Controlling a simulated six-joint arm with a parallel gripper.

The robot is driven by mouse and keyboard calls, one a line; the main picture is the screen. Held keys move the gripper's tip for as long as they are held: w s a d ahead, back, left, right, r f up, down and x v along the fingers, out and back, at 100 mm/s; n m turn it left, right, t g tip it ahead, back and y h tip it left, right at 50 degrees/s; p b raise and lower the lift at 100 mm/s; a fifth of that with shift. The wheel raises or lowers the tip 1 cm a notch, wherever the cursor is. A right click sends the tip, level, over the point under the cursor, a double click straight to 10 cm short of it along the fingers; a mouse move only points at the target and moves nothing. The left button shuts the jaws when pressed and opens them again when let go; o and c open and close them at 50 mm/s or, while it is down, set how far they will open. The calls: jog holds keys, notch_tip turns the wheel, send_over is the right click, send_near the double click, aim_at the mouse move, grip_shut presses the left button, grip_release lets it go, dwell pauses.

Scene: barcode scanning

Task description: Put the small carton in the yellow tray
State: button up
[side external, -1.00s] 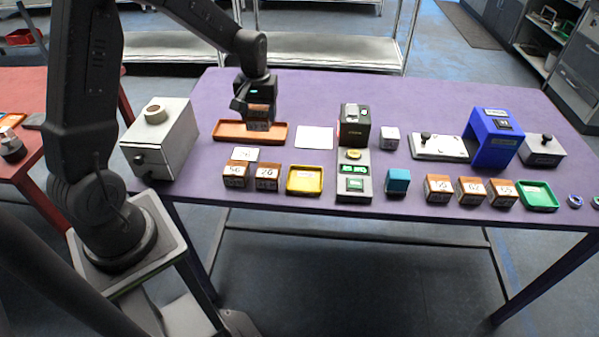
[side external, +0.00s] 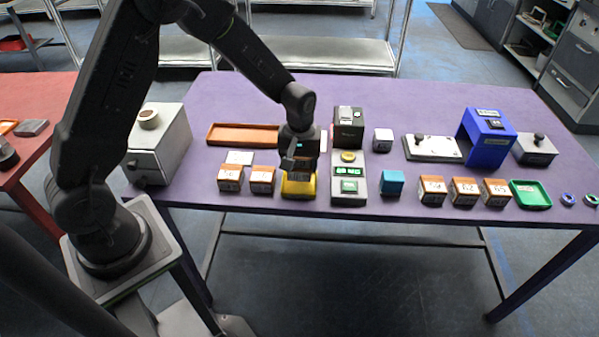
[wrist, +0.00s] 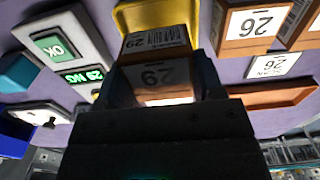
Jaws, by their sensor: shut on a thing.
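My gripper (side external: 299,160) is shut on a small brown-and-white carton (wrist: 158,75) marked 29. The carton is held between the two fingers in the wrist view and is mostly covered by my gripper in the side view. The yellow tray (side external: 287,191) lies near the table's front edge, directly below my gripper. It also shows at the top of the wrist view (wrist: 130,18), just past the carton. The carton is over or at the tray; I cannot tell whether it touches the tray floor.
Two cartons (side external: 231,178) (side external: 262,180) stand left of the yellow tray. The scanner station (side external: 349,187) stands close on its right. A teal cube (side external: 392,183), several more cartons and a green tray (side external: 530,194) are farther right. The orange tray (side external: 238,134) behind is empty.

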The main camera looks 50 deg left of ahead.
aim_at(300, 173)
jog(key=shift+f, duration=1.85)
jog(key=shift+f, duration=0.2)
jog(key=o, duration=1)
